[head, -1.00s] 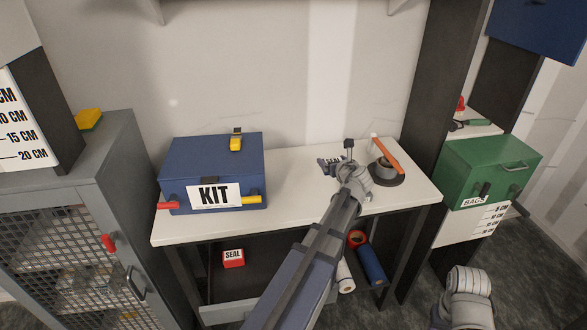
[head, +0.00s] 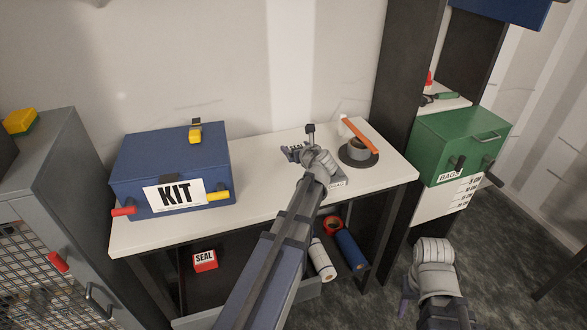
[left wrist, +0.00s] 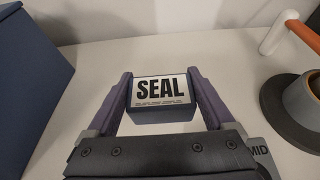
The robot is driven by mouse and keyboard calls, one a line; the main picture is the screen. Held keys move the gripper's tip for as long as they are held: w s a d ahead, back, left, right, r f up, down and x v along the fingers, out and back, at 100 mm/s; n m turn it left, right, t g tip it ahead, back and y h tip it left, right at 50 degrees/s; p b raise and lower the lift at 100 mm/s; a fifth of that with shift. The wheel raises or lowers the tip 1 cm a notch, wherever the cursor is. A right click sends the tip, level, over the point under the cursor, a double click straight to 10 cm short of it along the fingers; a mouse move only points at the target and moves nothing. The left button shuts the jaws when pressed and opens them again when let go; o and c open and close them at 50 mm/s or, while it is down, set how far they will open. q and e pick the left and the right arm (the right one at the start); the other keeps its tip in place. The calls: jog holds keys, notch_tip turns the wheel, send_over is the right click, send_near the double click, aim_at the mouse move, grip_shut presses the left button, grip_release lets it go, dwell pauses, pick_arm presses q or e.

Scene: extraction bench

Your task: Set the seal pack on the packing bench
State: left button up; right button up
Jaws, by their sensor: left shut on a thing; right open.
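In the head view the pack is not clearly seen. My right gripper (head: 408,295) is partly in view at the lower right, open, away from the bench.
A blue KIT box (head: 172,170) stands on the bench's left. A green BAGS box (head: 462,143) stands right of the bench.

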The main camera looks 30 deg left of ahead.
aim_at(296, 168)
pick_arm(q)
jog(key=shift+f+b, duration=2.05)
jog(key=shift+f, duration=0.6)
pick_arm(e)
jog(key=shift+f, duration=2.65)
pick_arm(q)
jog(key=shift+f, duration=0.25)
jog(key=o, duration=1.1)
jog(key=shift+r, duration=0.1)
jog(key=shift+o, duration=0.2)
jog(key=shift+r, duration=0.2)
jog(key=p+v, duration=0.4)
jog(key=v, duration=0.7)
jog(key=shift+s+d+r+p, duration=0.15)
jog(key=shift+s+d+p, duration=0.15)
jog(key=shift+s+d, duration=0.1)
pick_arm(e)
jog(key=shift+r, duration=2.3)
pick_arm(q)
jog(key=shift+w, duration=0.1)
